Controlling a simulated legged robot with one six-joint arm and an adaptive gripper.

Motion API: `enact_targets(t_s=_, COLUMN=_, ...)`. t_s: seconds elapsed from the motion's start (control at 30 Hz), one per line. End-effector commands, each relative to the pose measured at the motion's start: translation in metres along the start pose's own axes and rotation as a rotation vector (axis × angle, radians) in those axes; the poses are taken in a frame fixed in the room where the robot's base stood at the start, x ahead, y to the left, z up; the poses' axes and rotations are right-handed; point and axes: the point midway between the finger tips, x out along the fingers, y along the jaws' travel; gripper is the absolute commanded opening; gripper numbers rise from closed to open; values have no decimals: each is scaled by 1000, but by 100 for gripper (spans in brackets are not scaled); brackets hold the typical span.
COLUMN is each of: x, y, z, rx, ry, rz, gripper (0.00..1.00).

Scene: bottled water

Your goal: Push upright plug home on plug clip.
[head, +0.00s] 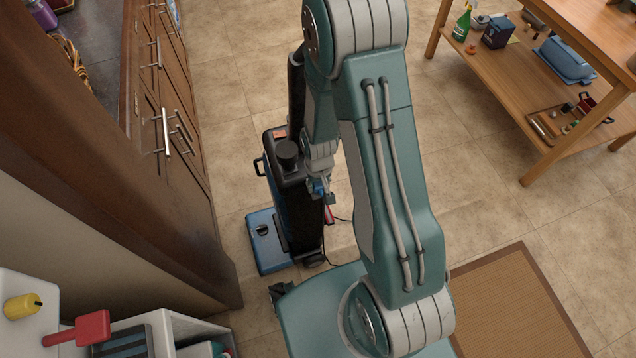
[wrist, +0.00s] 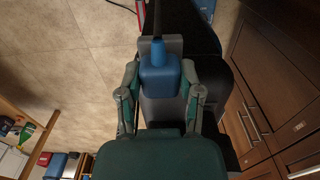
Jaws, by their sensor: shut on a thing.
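The upright (head: 292,205), a black and blue vacuum cleaner, stands on the tiles left of my arm in the head view; its dark body (wrist: 196,30) fills the upper right of the wrist view. The blue plug (wrist: 158,78) sits between my gripper's (wrist: 160,62) two fingers, its narrow neck and dark cord pointing up in the picture. My gripper is shut on it, close beside the upright's body; in the head view my gripper (head: 325,194) is small and partly hidden. I cannot make out the plug clip or whether the plug touches it.
Wooden cabinets (head: 165,120) stand left of the upright. A wooden shelf table (head: 500,70) with bottles and boxes is at the upper right. A brown mat (head: 525,305) lies at the lower right. A dark cord (head: 341,219) trails on the floor by the upright. Open tiles lie between.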

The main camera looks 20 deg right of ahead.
Motion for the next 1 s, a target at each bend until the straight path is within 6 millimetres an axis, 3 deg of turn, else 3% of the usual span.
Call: enact_targets(t_s=1.0, x=8, y=-1, z=0, rx=0, ry=1, rz=0, gripper=0)
